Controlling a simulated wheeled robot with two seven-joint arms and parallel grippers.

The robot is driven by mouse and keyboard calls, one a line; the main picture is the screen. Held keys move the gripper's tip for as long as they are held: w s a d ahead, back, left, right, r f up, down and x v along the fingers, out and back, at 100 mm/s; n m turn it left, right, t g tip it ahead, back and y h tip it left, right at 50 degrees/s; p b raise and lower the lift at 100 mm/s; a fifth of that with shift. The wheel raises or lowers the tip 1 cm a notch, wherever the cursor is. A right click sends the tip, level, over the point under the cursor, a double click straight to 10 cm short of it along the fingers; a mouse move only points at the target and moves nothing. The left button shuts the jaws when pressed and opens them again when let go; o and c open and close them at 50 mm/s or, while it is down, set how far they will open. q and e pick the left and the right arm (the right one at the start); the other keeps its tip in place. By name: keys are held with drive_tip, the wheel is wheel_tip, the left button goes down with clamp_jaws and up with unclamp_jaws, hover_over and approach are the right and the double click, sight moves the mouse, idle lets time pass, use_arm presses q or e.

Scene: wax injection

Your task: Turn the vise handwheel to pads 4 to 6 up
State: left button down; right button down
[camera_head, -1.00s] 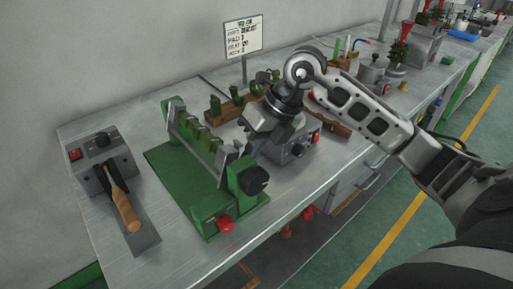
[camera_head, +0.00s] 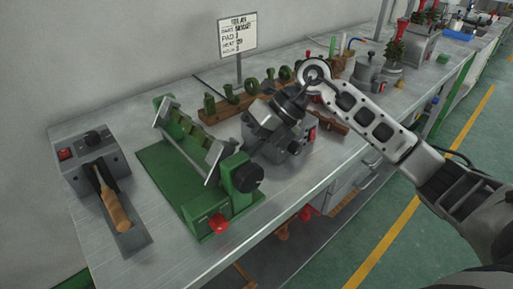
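The green vise (camera_head: 160,165) stands on the bench. The black handwheel (camera_head: 247,177) is on the near right post. A red knob (camera_head: 218,223) sits low at the front of the base. My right gripper (camera_head: 257,150) comes in from the right and points down, just behind and above the handwheel. I cannot tell whether it touches the wheel, and its fingertips are too dark and small to read. My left gripper is out of view.
A grey box with a wooden-handled tool (camera_head: 116,210) is on the left. A sign (camera_head: 237,36) and a wooden rack of green pieces (camera_head: 222,108) stand behind the vise. A grey box with a red switch (camera_head: 311,134) is close behind my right gripper.

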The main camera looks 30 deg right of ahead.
drive_tip(key=shift+s+a+f+y+b, duration=0.15)
drive_tip(key=shift+f+y+b, duration=0.2)
drive_tip(key=shift+y+b, duration=0.25)
drive_tip(key=shift+w+a+f+y+b, duration=0.15)
drive_tip(key=shift+f+y+b, duration=0.25)
drive_tip(key=shift+y, duration=0.3)
drive_tip(key=shift+s+a+f+m+g+y+b, duration=0.1)
drive_tip(key=shift+a+f+m+g+y+b, duration=0.1)
drive_tip(key=shift+y+b, duration=0.4)
drive_tip(key=shift+s+a+f+m+g+y+b, duration=0.1)
drive_tip(key=shift+a+m+y+b, duration=0.2)
drive_tip(key=shift+y, duration=0.4)
drive_tip(key=shift+a+f+b, duration=0.1)
drive_tip(key=shift+f+b, duration=0.1)
drive_tip(key=shift+b, duration=0.1)
